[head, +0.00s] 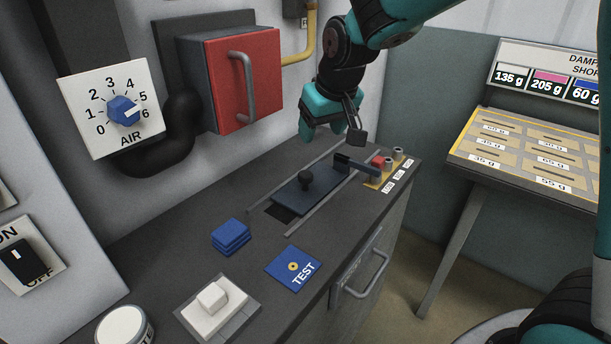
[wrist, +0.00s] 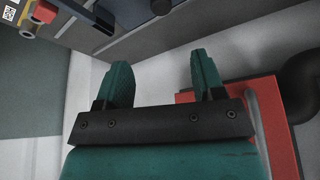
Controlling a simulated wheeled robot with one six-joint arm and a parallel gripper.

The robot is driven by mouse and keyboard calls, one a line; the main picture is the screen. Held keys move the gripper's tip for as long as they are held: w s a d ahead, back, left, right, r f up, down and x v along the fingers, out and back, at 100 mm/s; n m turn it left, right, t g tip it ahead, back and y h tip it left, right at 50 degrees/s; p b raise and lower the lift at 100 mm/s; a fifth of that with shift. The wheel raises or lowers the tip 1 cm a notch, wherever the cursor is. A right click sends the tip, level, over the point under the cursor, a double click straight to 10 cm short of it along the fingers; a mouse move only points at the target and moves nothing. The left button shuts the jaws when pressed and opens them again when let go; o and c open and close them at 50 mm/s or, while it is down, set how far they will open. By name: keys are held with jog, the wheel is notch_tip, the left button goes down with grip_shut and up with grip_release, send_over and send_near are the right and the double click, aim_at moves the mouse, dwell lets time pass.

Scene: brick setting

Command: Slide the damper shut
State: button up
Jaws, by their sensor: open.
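The damper (head: 318,194) is a dark blue-grey plate with a black knob (head: 305,178), lying between two metal rails on the counter. A dark opening (head: 280,212) shows at its near left end. A dark bar (head: 357,166) stands across the far end of the plate. My gripper (head: 332,136) is open and empty, above and beyond the far end of the rails, apart from the knob. In the wrist view its two teal fingers (wrist: 160,64) are spread with nothing between them. A dark round shape at the top of the wrist view may be the knob.
A red-fronted box (head: 232,80) with a grey handle is on the wall left of my gripper. A yellow block (head: 384,178) with small cylinders sits by the far rail end. Blue plates (head: 231,236), a TEST card (head: 293,268) and a white switch (head: 214,304) occupy the near counter.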

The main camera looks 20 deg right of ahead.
aim_at(306, 174)
jog(key=x, duration=1.5)
jog(key=shift+s+a+f+p, duration=0.15)
jog(key=shift+f+p, duration=0.15)
jog(key=shift+p, duration=0.05)
jog(key=shift+c, duration=0.3)
